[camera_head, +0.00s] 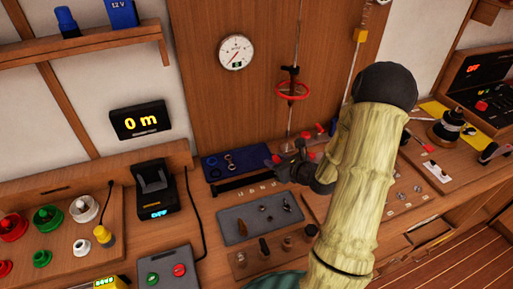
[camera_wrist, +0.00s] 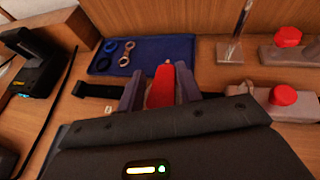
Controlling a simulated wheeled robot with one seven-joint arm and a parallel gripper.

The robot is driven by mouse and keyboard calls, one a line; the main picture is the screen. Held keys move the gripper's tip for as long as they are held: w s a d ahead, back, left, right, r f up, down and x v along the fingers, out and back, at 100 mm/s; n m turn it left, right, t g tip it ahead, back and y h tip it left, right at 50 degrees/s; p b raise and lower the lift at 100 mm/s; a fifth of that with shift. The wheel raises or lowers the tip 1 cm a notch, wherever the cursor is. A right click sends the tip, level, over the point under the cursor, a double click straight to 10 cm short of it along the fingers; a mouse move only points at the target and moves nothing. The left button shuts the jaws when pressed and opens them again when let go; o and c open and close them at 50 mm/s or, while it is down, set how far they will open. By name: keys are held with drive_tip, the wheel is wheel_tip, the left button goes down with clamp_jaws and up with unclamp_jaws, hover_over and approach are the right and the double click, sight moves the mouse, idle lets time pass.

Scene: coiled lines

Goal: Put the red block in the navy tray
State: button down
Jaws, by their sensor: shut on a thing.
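The navy tray (camera_head: 250,157) lies on the bench below the wooden panel in the head view. It holds small rings and a tan double-ended piece, and shows at the top of the wrist view (camera_wrist: 182,48). My gripper (camera_head: 279,162) is at the tray's right end in the head view, seen from behind my arm. In the wrist view my gripper (camera_wrist: 161,88) is shut on the red block (camera_wrist: 161,86), one dark finger on each side. The block's far end overlaps the tray's near part in that view; its height above it is unclear.
Red-capped fittings on grey bases (camera_wrist: 283,95) stand right of the tray. A dark bar (camera_wrist: 92,90) lies along the tray's near side. A black device (camera_head: 153,184) stands to the left. A grey mat (camera_head: 258,219) with small parts lies in front.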

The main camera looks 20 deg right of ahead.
drive_tip(key=p, duration=0.4)
hover_over(261, 153)
drive_tip(key=shift+w+d+r, duration=0.1)
drive_tip(key=shift+w+r, duration=0.05)
drive_tip(key=shift+w, duration=0.1)
drive_tip(key=f, duration=0.2)
drive_tip(key=f+p, duration=0.1)
drive_tip(key=shift+s, duration=0.25)
drive_tip(key=shift+w+f, duration=0.1)
drive_tip(key=shift+f, duration=0.2)
drive_tip(key=shift+a+f, duration=0.1)
drive_tip(key=shift+a, duration=0.15)
wheel_tip(261, 153, down, 2)
drive_tip(key=shift+d+f+p, duration=0.1)
drive_tip(key=shift+f+p, duration=0.1)
drive_tip(key=shift+p, duration=0.25)
drive_tip(key=shift+w+f+p, duration=0.15)
drive_tip(key=shift+f+p, duration=0.2)
drive_tip(key=shift+f, duration=0.2)
